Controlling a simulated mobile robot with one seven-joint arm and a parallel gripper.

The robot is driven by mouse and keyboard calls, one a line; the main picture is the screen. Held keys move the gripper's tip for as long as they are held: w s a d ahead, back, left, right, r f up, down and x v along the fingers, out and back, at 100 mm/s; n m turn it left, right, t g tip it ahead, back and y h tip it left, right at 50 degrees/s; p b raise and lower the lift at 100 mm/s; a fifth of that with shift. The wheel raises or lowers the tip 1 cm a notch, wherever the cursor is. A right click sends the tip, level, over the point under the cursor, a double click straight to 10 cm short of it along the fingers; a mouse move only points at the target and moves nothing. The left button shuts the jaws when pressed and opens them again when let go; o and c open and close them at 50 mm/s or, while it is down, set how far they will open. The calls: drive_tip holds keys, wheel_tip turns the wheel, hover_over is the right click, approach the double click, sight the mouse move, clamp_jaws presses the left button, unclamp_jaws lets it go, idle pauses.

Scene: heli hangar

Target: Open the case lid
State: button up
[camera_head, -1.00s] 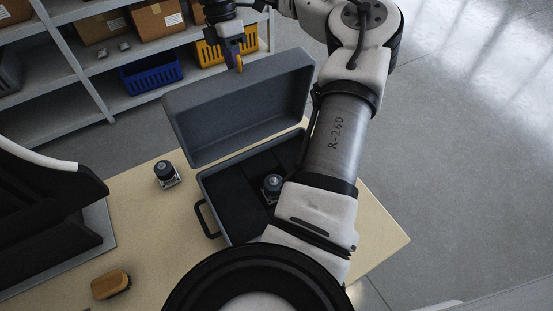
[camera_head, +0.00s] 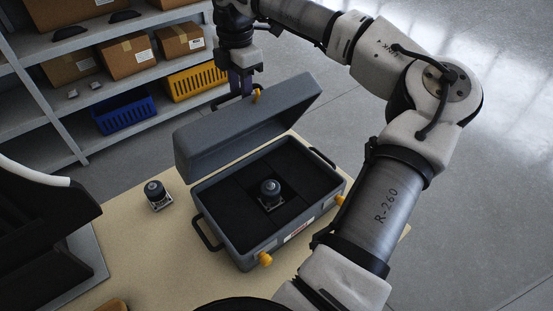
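A grey case (camera_head: 225,238) sits on the table with its lid (camera_head: 225,125) standing raised along the far side, so the dark foam interior is in view. A yellow tab (camera_head: 257,96) shows at the lid's upper edge. My gripper (camera_head: 241,88) points down just behind that edge, close to the tab. Its dark fingers are partly hidden by the lid, so I cannot tell whether they touch it or are open or shut. Yellow latches show on the case's front, one at the near corner (camera_head: 265,259) and one on the right (camera_head: 340,200).
A small dark-topped part (camera_head: 271,192) sits in the foam; a similar part (camera_head: 156,194) stands on the table (camera_head: 150,250) left of the case. A black object (camera_head: 45,225) is at the left. Behind are shelves with boxes, a blue bin (camera_head: 125,114) and a yellow bin (camera_head: 197,82).

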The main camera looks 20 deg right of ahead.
sight(264, 107)
drive_tip(key=shift+t+y, duration=0.3)
drive_tip(key=shift+t, duration=0.5)
drive_tip(key=s+d, duration=0.1)
drive_tip(key=s, duration=0.1)
drive_tip(key=s+d+f+b, duration=0.1)
drive_tip(key=s, duration=0.2)
drive_tip(key=s+d+f, duration=0.1)
drive_tip(key=s, duration=0.1)
drive_tip(key=shift+s, duration=0.35)
drive_tip(key=s+d+f+p, duration=0.1)
drive_tip(key=s+d+f, duration=0.1)
drive_tip(key=s+f, duration=0.3)
drive_tip(key=shift+s, duration=0.7)
drive_tip(key=shift+d, duration=0.1)
